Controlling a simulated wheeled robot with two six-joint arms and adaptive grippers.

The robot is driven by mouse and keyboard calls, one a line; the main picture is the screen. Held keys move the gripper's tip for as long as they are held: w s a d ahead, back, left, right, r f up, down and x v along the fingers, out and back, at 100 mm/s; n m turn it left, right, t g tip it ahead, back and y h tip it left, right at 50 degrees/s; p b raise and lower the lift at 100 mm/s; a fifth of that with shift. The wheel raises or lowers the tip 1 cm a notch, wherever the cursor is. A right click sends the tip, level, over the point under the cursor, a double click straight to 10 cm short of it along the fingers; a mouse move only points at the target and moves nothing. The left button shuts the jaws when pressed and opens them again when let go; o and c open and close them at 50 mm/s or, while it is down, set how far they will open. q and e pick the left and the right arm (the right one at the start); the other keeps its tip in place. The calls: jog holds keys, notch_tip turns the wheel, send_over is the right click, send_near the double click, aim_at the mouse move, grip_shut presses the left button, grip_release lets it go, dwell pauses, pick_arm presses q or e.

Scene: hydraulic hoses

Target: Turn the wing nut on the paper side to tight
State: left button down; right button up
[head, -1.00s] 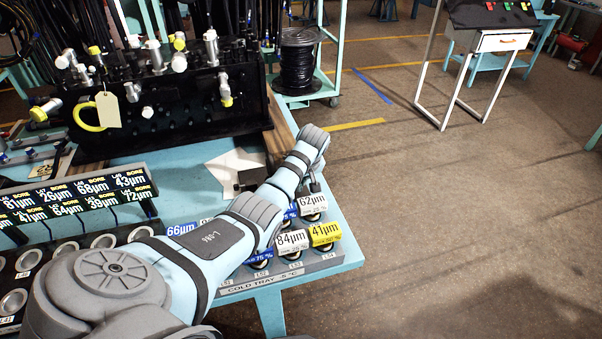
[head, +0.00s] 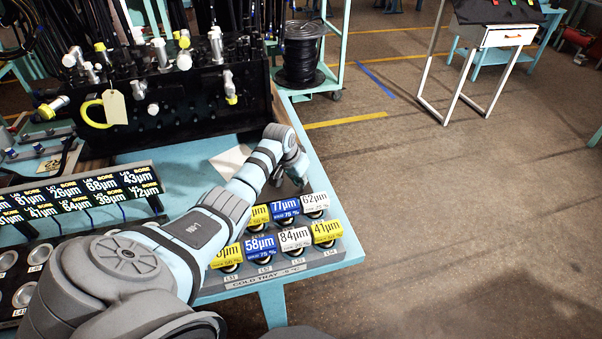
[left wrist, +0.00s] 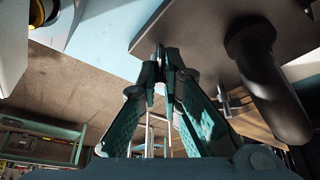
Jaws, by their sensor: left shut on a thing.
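My left gripper (left wrist: 160,68) has its two teal fingers closed together at the tips on a small metal piece, which looks like a wing nut (left wrist: 160,50), at the edge of a dark flat plate (left wrist: 195,28). A second small metal fitting (left wrist: 226,102) shows on the plate's other edge, beside a thick black bent pipe (left wrist: 262,75). In the head view my left gripper (head: 299,168) is low over the table's right part, with the wing nut hidden there. The white paper (head: 228,160) lies to the left of my wrist. My right gripper is not in view.
The cold tray (head: 290,276) with several labelled fittings sits at the table's front right corner, close below my arm. A black manifold block (head: 190,112) with capped fittings stands behind. A bore display (head: 75,198) is at left. Open floor (head: 450,220) lies to the right.

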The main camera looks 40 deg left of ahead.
pick_arm(q)
jog(key=shift+f+m+h+b, duration=0.25)
jog(key=shift+m+h+b, duration=0.15)
jog(key=shift+m, duration=0.5)
jog(key=shift+a+f+m+h+b, duration=0.15)
jog(key=shift+m+h+b, duration=0.25)
jog(key=shift+m+b, duration=0.45)
jog(key=shift+m+h+b, duration=0.4)
jog(key=shift+m+b, duration=0.75)
jog(key=shift+m+g+h+b, duration=0.3)
jog(key=shift+m+g+b, duration=0.2)
jog(key=shift+m+b, duration=0.6)
jog(key=c, duration=1.8)
grip_release()
jog(key=shift+w, duration=0.15)
jog(key=shift+o, duration=0.2)
jog(key=shift+r, duration=0.2)
jog(key=shift+a, duration=0.1)
